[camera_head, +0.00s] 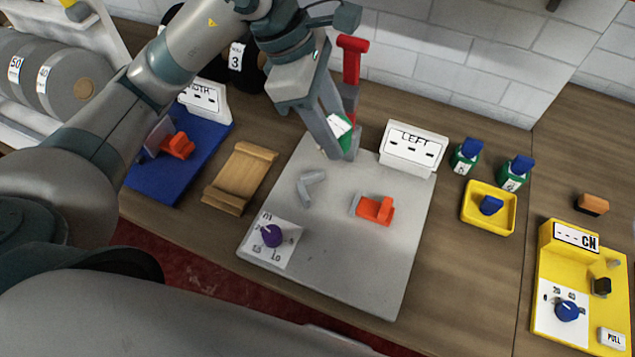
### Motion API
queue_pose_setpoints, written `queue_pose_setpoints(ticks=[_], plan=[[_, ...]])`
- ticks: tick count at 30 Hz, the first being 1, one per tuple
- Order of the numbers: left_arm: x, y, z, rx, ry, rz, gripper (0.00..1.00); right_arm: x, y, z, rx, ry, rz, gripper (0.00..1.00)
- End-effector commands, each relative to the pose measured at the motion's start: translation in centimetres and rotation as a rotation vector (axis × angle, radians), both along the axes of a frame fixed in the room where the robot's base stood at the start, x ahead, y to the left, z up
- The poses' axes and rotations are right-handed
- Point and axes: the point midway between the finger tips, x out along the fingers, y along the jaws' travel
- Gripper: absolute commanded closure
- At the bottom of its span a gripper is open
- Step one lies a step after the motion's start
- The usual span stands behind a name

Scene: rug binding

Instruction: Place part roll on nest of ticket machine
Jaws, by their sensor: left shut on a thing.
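My left gripper (342,150) comes in from the upper left and points down over the back of the grey board. It is shut on a small green piece with a white label (340,127), partly hidden by the fingers. I cannot tell for sure whether this is the part roll. The yellow ticket machine (549,330) stands at the far right, well apart from the gripper. It has a display marked CN, a blue dial (567,310), a black piece (601,286) and a PULL tab (612,338). Which part is its nest is unclear. My right gripper is out of view.
Two green pieces with blue tops (466,156) stand behind a yellow tray (481,228). Bare wood lies before the ticket machine.

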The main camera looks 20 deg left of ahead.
Motion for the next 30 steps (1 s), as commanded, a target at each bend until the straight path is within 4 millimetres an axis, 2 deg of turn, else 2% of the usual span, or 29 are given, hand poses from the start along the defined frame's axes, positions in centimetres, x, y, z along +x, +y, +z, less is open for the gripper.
queue_pose_setpoints(ticks=[17,23,30], plan=[[-0.1,0.5,0.1,0.0,-0.002,-0.002,0.82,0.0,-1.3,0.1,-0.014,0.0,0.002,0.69],[-0.1,0.5,-1.5,0.0,0.002,-0.002,0.82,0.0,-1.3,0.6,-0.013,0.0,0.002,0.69],[-0.2,0.5,-5.2,0.0,0.004,-0.001,0.82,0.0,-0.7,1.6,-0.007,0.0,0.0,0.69]])
